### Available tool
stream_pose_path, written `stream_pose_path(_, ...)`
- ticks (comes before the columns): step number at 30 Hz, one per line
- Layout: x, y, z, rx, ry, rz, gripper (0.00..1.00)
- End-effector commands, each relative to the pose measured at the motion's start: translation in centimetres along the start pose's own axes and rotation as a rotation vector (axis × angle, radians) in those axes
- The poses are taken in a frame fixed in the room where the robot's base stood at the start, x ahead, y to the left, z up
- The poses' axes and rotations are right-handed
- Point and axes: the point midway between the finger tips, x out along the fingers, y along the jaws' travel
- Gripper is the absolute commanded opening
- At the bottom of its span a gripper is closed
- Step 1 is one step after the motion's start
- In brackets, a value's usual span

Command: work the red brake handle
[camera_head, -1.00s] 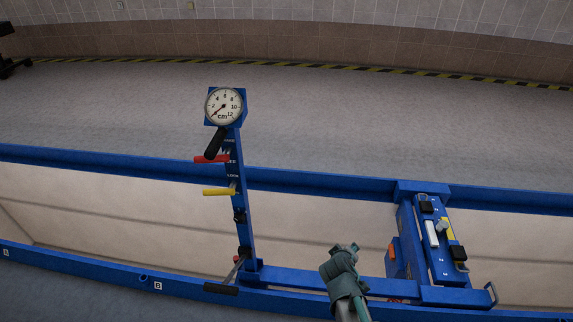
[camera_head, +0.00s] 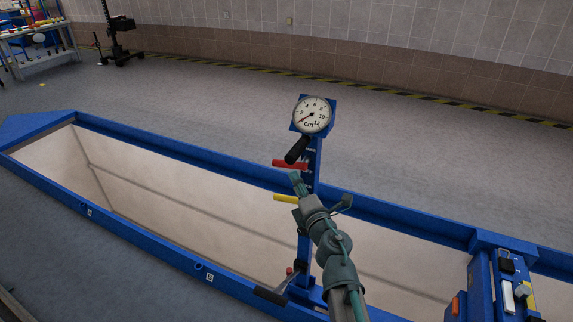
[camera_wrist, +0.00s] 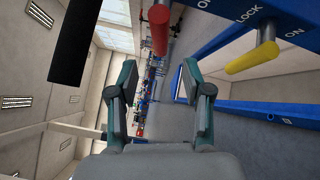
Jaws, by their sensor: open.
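The red brake handle (camera_head: 289,163) sticks out to the left of the blue column, below the round gauge (camera_head: 313,115). In the wrist view the red handle (camera_wrist: 158,28) is near the top centre, beyond the fingertips and roughly in line with the gap between them. My gripper (camera_head: 295,178) is in front of the column, just below the red handle in the picture. In the wrist view my gripper (camera_wrist: 158,75) is open, with nothing between its fingers. I see no contact with the handle.
A yellow handle (camera_head: 286,198) sits below the red one, to the right in the wrist view (camera_wrist: 252,58). A black grip (camera_head: 298,149) is just above the red handle. A long pit with blue rails (camera_head: 190,168) runs below; a blue carriage (camera_head: 490,290) stands at right.

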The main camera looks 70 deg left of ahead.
Motion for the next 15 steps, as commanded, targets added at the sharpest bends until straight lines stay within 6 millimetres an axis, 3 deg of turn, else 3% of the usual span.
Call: stream_pose_path(15,8.3,-0.1,0.1,0.003,-0.002,0.000,0.49)
